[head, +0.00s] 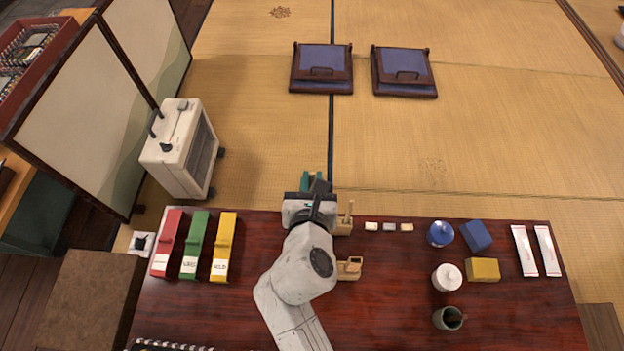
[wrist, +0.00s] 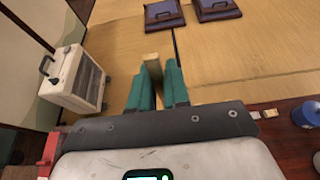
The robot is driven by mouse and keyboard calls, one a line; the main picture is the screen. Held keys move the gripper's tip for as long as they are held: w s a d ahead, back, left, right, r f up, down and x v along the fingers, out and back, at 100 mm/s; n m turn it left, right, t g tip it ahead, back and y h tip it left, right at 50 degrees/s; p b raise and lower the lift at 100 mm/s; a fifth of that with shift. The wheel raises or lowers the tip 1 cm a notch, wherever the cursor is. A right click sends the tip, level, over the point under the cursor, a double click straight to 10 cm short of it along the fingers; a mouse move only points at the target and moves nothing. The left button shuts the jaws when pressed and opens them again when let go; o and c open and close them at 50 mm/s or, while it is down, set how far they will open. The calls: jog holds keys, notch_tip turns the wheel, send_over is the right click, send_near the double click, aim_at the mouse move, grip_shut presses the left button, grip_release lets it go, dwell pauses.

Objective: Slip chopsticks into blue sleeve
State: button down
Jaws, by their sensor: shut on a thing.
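My gripper (head: 313,180) has teal fingers and is over the far edge of the dark red table, left of centre. In the wrist view its fingers (wrist: 161,78) are shut on a tan, wood-coloured piece (wrist: 153,68). Only a short end of this piece shows, so I cannot tell whether it is the chopsticks. A small wooden holder (head: 344,226) with an upright stick stands just right of my gripper, partly hidden by it. I cannot make out a blue sleeve; my arm hides part of the table. Two white paper strips (head: 524,250) with red marks lie at the right.
Red, green and yellow boxes (head: 222,247) stand at the left. Another wooden stand (head: 349,268) is beside my arm. At the right are a blue block (head: 475,236), a yellow block (head: 482,270), a blue jar (head: 440,233), a white jar (head: 447,277) and a cup (head: 448,318).

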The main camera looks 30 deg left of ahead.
aim_at(312, 174)
jog(key=shift+r+p, duration=3.35)
jog(key=shift+p, duration=0.4)
